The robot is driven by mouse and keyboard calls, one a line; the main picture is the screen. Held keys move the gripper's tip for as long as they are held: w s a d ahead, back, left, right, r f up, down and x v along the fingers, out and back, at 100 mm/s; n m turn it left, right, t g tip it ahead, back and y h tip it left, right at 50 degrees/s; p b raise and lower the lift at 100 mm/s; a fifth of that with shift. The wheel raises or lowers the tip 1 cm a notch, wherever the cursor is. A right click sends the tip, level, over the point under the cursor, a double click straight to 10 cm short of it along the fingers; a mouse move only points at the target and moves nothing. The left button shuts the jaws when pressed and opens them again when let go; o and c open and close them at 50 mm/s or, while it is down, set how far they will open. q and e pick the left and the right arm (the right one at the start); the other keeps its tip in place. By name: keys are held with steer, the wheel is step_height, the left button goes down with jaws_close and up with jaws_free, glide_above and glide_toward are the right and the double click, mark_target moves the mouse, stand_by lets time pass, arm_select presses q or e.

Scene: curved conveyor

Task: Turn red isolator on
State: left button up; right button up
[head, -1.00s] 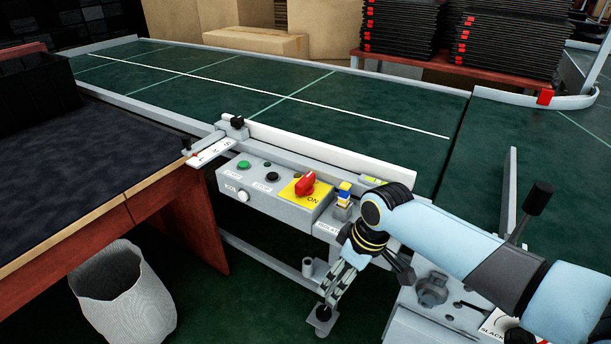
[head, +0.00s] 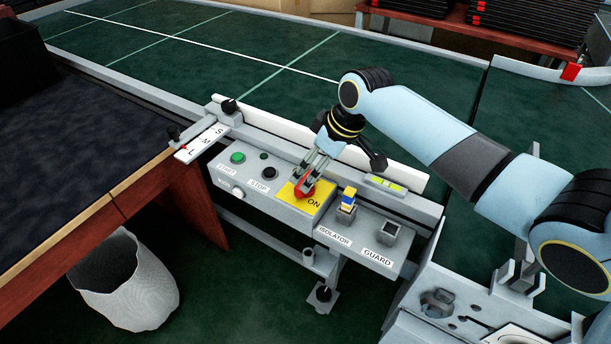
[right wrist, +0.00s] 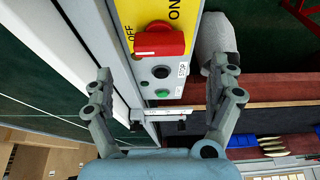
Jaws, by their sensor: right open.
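The red isolator (head: 303,190) is a rotary knob on a yellow plate (head: 322,200) marked ON, set on a grey control box. In the right wrist view the red knob (right wrist: 160,41) lies ahead, between and beyond the two fingers, with OFF and ON lettering beside it. My right gripper (head: 309,179) is over the knob in the head view and partly covers it. In the right wrist view the right gripper (right wrist: 160,80) is open, with its fingers wide apart and nothing between them. I cannot tell whether a finger touches the knob. My left gripper is not in view.
A green START button (head: 237,157) and a dark STOP button (head: 269,173) sit left of the knob. A blue and yellow piece (head: 348,199) stands to the right by the ISOLATOR label. The conveyor rail (head: 300,139) runs behind. A bin (head: 125,285) stands below left.

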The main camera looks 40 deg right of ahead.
steer(key=x, duration=0.4)
steer(key=shift+b, duration=0.3)
steer(key=x, duration=0.2)
steer(key=shift+w+f, duration=0.15)
steer(key=shift+f, duration=0.25)
steer(key=shift+c, duration=0.2)
steer(key=c, duration=1.1)
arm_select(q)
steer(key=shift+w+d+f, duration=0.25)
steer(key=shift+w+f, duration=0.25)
arm_select(e)
steer(key=shift+c, duration=0.2)
